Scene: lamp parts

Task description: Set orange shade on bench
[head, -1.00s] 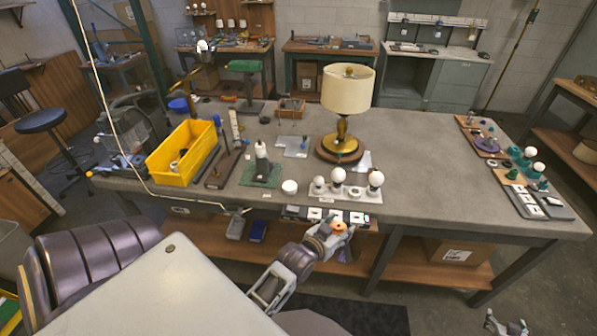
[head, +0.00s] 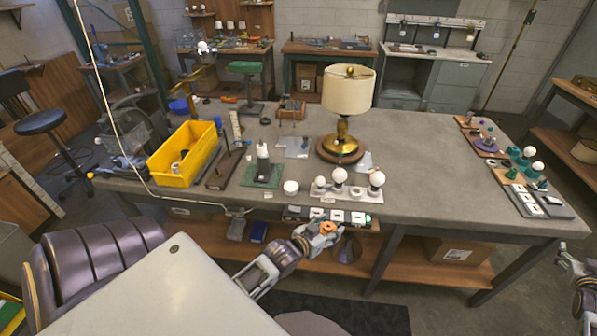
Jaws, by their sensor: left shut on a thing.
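My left gripper (head: 318,236) is in front of the bench's near edge, below the bench top and over the lower shelf area. It is shut on a small orange piece, the orange shade (head: 327,228); the fingers hide much of it. The bench (head: 430,180) has a grey top. My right gripper (head: 568,262) is at the right picture edge, partly cut off, in front of the bench's right end. Its finger state is unclear.
A brass lamp with a cream shade (head: 348,90) stands mid-bench. White bulbs on a plate (head: 345,194) line the front edge. A yellow bin (head: 185,153) and tools are at left, small parts boards (head: 520,190) at right. The bench top right of the lamp is clear.

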